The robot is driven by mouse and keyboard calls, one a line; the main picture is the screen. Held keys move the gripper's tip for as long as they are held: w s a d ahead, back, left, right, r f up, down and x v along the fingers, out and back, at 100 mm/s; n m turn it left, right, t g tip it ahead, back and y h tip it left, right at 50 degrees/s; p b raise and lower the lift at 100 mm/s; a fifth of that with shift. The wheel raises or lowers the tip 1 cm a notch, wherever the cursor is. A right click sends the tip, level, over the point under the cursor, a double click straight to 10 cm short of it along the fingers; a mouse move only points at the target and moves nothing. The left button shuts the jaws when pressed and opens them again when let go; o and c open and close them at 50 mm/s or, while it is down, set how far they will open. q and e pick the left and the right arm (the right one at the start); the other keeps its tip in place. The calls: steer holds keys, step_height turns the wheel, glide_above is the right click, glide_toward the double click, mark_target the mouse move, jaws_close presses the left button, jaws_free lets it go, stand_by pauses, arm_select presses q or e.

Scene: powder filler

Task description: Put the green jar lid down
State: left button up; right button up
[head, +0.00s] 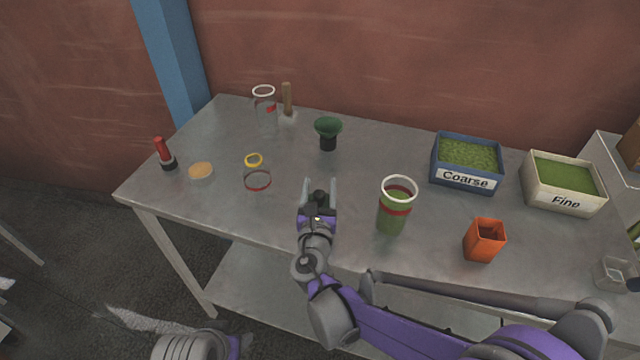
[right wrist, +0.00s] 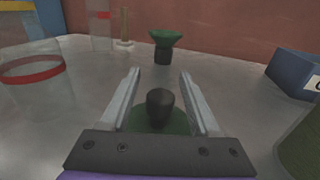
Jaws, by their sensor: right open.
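The green jar lid (right wrist: 150,122), a green disc with a dark round knob (right wrist: 160,103), appears to lie flat on the table between the fingers of my right gripper (right wrist: 160,92). The fingers are apart, one on each side of the knob, with gaps showing. In the head view my right gripper (head: 319,188) is low over the table's middle, and hides most of the lid.
A jar of green powder (head: 392,218) stands right of my right gripper; an empty clear jar with a red band (head: 257,181) stands left. A green funnel (head: 328,127) is behind. Blue "Coarse" (head: 466,182) and white "Fine" (head: 566,202) bins and an orange cup (head: 485,241) are right.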

steer(key=s, duration=1.1)
steer(key=shift+s+a, duration=0.15)
steer(key=shift+a, duration=0.15)
stand_by(0.8)
